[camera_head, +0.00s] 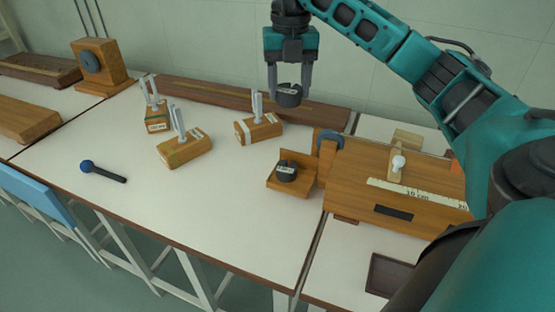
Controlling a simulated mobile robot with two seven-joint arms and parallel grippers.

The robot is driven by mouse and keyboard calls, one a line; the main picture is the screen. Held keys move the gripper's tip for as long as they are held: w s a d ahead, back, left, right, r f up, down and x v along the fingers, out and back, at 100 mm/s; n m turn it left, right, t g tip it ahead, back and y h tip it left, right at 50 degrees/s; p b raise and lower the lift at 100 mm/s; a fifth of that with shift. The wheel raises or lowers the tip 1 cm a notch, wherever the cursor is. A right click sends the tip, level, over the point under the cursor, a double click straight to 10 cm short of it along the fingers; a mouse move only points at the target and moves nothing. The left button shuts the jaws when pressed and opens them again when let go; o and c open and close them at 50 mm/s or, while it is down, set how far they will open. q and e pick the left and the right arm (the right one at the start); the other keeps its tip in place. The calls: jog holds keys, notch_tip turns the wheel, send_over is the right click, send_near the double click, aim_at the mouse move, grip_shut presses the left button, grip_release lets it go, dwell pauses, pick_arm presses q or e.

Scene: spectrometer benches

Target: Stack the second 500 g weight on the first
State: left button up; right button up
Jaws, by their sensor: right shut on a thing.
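My right gripper (289,88) is shut on a dark round weight (289,97) with a pale label. It holds the weight in the air over the back part of the bench. Another dark round weight (287,172), also with a pale label, sits on a small wooden ledge (276,185) at the end of the wooden apparatus. The held weight is above this weight in the picture and clearly apart from it. My left gripper is not in view.
Several wooden blocks with upright metal forks, one of them a block (185,148), stand left of the ledge. A blue-headed mallet (100,171) lies at the front left. The wooden apparatus with a scale (350,205) fills the right. The white bench (220,215) is clear in front.

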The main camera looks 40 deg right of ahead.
jog(key=b, duration=0.2)
send_over(287, 167)
notch_tip(287, 167, down, 12)
jog(key=shift+f, duration=0.2)
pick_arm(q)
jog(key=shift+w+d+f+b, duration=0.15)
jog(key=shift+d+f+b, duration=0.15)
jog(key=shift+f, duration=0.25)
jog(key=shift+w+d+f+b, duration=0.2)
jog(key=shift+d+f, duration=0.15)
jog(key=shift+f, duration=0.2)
pick_arm(e)
jog(key=shift+w+f, duration=0.1)
jog(key=shift+f, duration=2.45)
jog(key=shift+f, duration=0.1)
jog(key=o, duration=1.5)
jog(key=shift+f, duration=0.1)
jog(key=shift+c, duration=0.2)
pick_arm(q)
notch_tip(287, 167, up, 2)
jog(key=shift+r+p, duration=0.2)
jog(key=shift+p, duration=0.95)
pick_arm(e)
notch_tip(287, 167, up, 12)
jog(key=shift+r, duration=0.2)
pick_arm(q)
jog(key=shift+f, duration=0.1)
